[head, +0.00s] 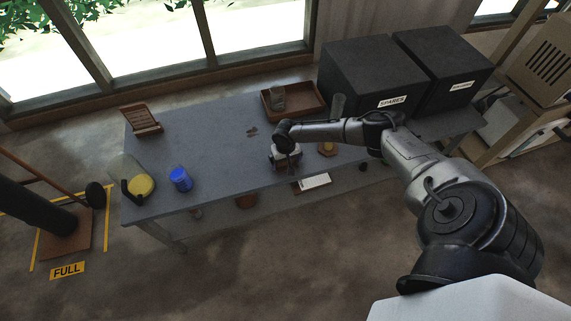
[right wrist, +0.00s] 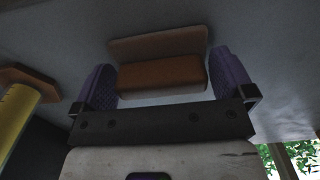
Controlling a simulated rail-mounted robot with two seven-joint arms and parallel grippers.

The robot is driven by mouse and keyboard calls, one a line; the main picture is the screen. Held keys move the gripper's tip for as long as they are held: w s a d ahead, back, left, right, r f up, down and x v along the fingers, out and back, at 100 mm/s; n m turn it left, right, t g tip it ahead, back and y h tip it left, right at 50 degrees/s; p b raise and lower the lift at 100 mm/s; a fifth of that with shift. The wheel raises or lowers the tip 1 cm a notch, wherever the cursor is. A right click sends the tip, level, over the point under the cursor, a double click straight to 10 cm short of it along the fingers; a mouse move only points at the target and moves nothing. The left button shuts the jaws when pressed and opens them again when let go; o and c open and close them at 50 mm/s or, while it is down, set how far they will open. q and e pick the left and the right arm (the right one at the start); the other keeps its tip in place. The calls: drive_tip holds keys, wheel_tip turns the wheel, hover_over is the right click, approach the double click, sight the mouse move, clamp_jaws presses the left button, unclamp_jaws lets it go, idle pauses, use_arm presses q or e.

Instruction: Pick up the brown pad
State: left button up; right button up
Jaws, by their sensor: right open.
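The brown pad (right wrist: 162,74) shows in the right wrist view as a small brown block with a paler brown flat part behind it. My right gripper (right wrist: 164,62) is open, with one purple-faced finger on each side of the pad. The pad lies between the fingers, and I cannot tell whether either finger touches it. In the head view my right gripper (head: 286,163) is low over the front part of the grey table (head: 215,150), and it mostly hides the pad there. My left gripper is not in view.
A yellow item on a wooden base (right wrist: 18,108) stands close beside the right gripper. A wooden tray (head: 308,112) and black boxes (head: 360,75) stand behind. A blue cup (head: 180,179), a yellow-lidded item (head: 141,186) and a wooden rack (head: 142,120) are at left. The table's middle-left is clear.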

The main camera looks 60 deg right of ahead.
drive_tip(key=c, duration=0.5)
drive_tip(key=shift+r, duration=0.15)
drive_tip(key=shift+c, duration=0.2)
drive_tip(key=shift+r+p, duration=0.45)
drive_tip(key=shift+r, duration=0.2)
drive_tip(key=r+p, duration=0.1)
drive_tip(key=s+r+p, duration=0.1)
drive_tip(key=r, duration=0.1)
drive_tip(key=shift+d+r, duration=0.15)
drive_tip(key=shift+r, duration=0.15)
drive_tip(key=s+r+p, duration=0.1)
drive_tip(key=s, duration=0.2)
drive_tip(key=s+d+r+p, duration=0.1)
drive_tip(key=s+r+p, duration=0.1)
drive_tip(key=s, duration=0.1)
drive_tip(key=s+r+p, duration=0.1)
drive_tip(key=s+r, duration=0.1)
drive_tip(key=s, duration=0.1)
drive_tip(key=shift+s+d+r, duration=0.15)
drive_tip(key=shift+d+r, duration=0.05)
drive_tip(key=shift+d, duration=0.05)
drive_tip(key=c, duration=0.3)
drive_tip(key=shift+s+d+r+p, duration=0.1)
drive_tip(key=shift+s+r+p, duration=0.25)
drive_tip(key=shift+s, duration=0.25)
drive_tip(key=shift+c, duration=0.2)
